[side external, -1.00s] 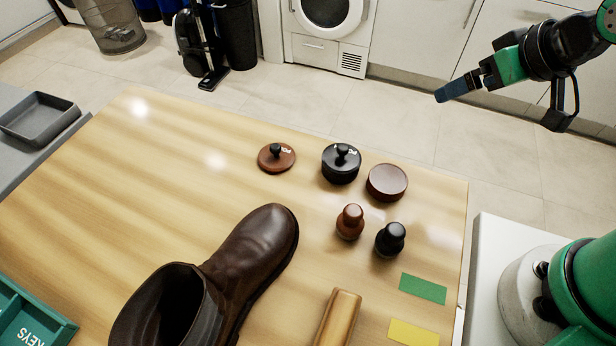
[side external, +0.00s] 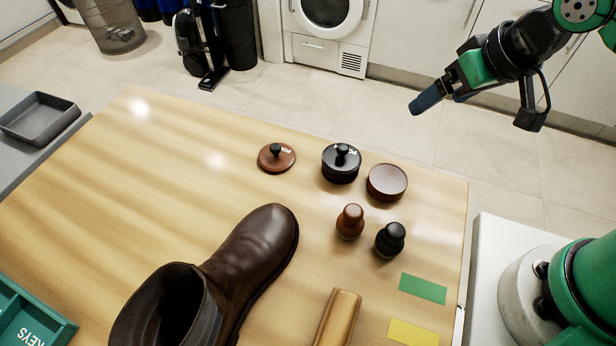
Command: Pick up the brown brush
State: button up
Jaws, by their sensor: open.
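A small brown knob-shaped piece, which looks like the brown brush (side external: 350,222), stands upright on the wooden table, right of the boot. A black one of like shape, the black brush (side external: 390,240), stands just right of it. My gripper (side external: 416,106) is in the upper right, high and beyond the table's far right edge, well apart from both. It is open and holds nothing that I can see. The bristles of both brushes are hidden beneath them.
A brown boot (side external: 245,255), a black tin (side external: 341,166), a brown-lidded piece (side external: 276,158), a round brown dish (side external: 387,182) and a tan wooden block (side external: 338,318) surround the brushes. Green (side external: 423,288) and yellow (side external: 413,333) patches lie at the right. The table's left half is mostly bare.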

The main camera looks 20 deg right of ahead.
aim_at(354, 211)
jog(key=s+a+f+g, duration=0.1)
jog(key=a+f+g, duration=0.1)
jog(key=a, duration=0.2)
jog(key=s+a+f+g, duration=0.1)
jog(key=s+a+f, duration=0.1)
jog(key=a, duration=0.3)
jog(key=s+a+f+g, duration=0.2)
jog(key=a, duration=0.3)
jog(key=shift+a+f+n+g+h, duration=0.25)
jog(key=shift+f+n+g+h, duration=0.05)
jog(key=shift+h, duration=0.1)
jog(key=shift+f, duration=2.75)
grip_shut()
jog(key=shift+r, duration=0.15)
notch_tip(354, 211, up, 20)
